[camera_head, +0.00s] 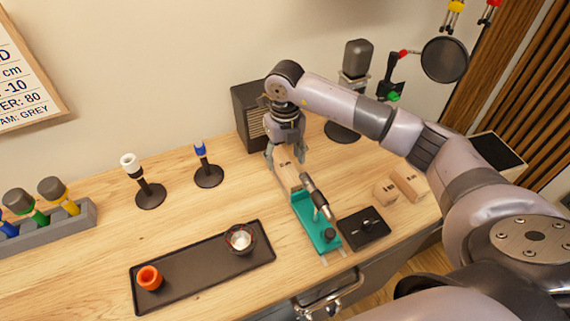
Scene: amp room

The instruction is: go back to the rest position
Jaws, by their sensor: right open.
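My right arm reaches in from the right. My right gripper (286,158) points down over the wooden desk (105,235), in front of the dark speaker box (248,118). It is open, with nothing visible between its fingers. A small wooden block (287,178) is just below and behind the fingers; whether they touch it I cannot tell. A teal tray (313,228) with a dark microphone-like piece (318,197) lies nearer to me. My left gripper is not in view.
A black tray (195,273) holds an orange cup (149,278) and a small bowl (240,239). Two small stands (150,193) (208,174) and a grey rack (45,230) are left. A black box (364,229), wooden blocks (408,181) and a microphone (356,60) are right.

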